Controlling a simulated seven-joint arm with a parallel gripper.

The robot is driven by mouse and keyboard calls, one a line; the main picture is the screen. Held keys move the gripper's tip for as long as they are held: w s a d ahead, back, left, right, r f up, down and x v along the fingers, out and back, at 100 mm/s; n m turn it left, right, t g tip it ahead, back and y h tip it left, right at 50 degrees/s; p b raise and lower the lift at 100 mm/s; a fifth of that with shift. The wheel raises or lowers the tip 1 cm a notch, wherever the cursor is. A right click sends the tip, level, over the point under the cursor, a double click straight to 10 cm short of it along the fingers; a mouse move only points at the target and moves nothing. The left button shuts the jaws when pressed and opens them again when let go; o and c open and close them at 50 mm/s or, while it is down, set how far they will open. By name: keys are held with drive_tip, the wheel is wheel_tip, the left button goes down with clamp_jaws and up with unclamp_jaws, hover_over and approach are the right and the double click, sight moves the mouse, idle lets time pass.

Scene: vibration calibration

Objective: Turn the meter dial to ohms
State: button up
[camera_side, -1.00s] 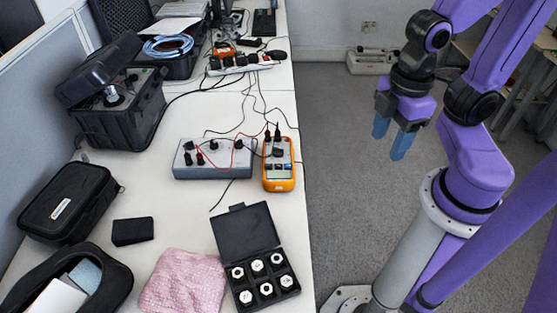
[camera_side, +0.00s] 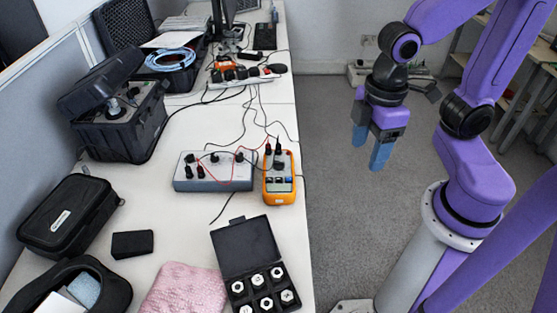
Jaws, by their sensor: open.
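The meter (camera_side: 279,187) is an orange-edged handheld multimeter lying on the white table near its right edge. Its dial (camera_side: 279,163) is a small dark spot in the upper part, partly covered by the leads, and its setting is too small to read. Red and black leads run from the meter's top end to the grey box on its left. My gripper (camera_side: 369,152) has blue fingers pointing down. It is open and empty, over the floor to the right of the table, apart from the meter.
A grey terminal box (camera_side: 213,171) stands just left of the meter. An open black case of hex pieces (camera_side: 262,288) and a pink cloth (camera_side: 183,290) lie in front. A power strip (camera_side: 240,75) with cables is behind. A black instrument case (camera_side: 117,118) stands at left.

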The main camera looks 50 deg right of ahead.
drive_tip(key=w+a+f+m, duration=0.1)
drive_tip(key=w+a+m, duration=0.1)
drive_tip(key=w, duration=0.7)
drive_tip(key=m, duration=0.3)
hover_over(278, 162)
wheel_tip(278, 162, down, 8)
wheel_tip(278, 162, down, 17)
drive_tip(key=shift+d+f, duration=0.1)
drive_tip(key=shift+f, duration=0.05)
drive_tip(key=c, duration=1.1)
